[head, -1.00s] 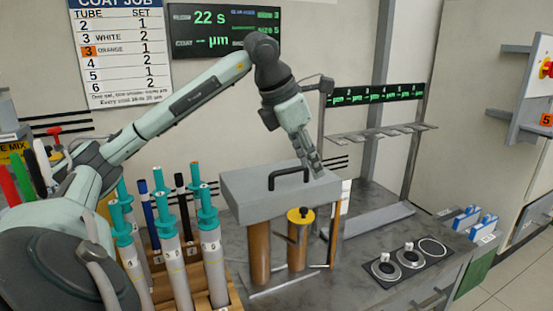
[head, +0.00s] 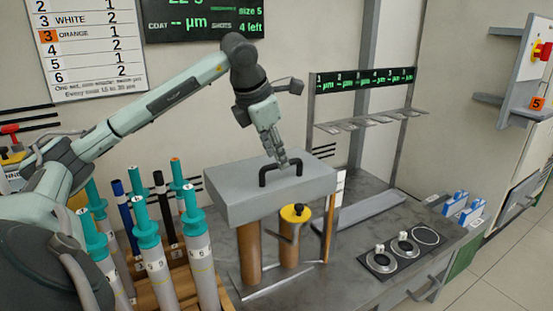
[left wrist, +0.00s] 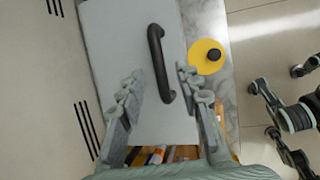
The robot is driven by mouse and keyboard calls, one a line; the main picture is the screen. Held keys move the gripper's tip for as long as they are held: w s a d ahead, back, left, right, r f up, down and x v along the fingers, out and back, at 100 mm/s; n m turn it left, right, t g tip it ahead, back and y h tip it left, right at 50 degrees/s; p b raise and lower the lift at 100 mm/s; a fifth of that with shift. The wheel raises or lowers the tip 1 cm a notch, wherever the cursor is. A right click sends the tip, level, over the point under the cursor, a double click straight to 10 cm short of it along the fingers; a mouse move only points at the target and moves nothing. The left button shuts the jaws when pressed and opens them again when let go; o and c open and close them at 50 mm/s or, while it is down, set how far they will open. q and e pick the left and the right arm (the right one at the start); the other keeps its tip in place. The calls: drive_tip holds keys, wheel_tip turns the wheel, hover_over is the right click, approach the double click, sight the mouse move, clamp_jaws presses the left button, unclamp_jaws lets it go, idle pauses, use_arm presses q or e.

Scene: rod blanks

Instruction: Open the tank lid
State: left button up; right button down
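The tank lid (head: 235,200) is a thick grey slab with a black bar handle (head: 281,170) on top. It lies over brown cylinders. In the left wrist view the lid (left wrist: 115,60) lies below, and its dark handle (left wrist: 160,62) runs lengthwise ahead of the fingers. My left gripper (head: 281,160) is above the lid close to the handle. In the left wrist view its two fingers (left wrist: 160,82) are apart with nothing gripped, one on each side of the handle's line. Whether a finger touches the handle I cannot tell. My right gripper is not in view.
Several teal-topped tubes (head: 148,240) stand in a wooden rack at left. A rack with displays (head: 365,90) stands behind right.

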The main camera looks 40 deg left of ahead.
use_arm(q)
drive_tip(key=shift+w+f, duration=0.3)
drive_tip(key=shift+f, duration=0.35)
clamp_jaws()
drive_tip(key=shift+a, duration=0.1)
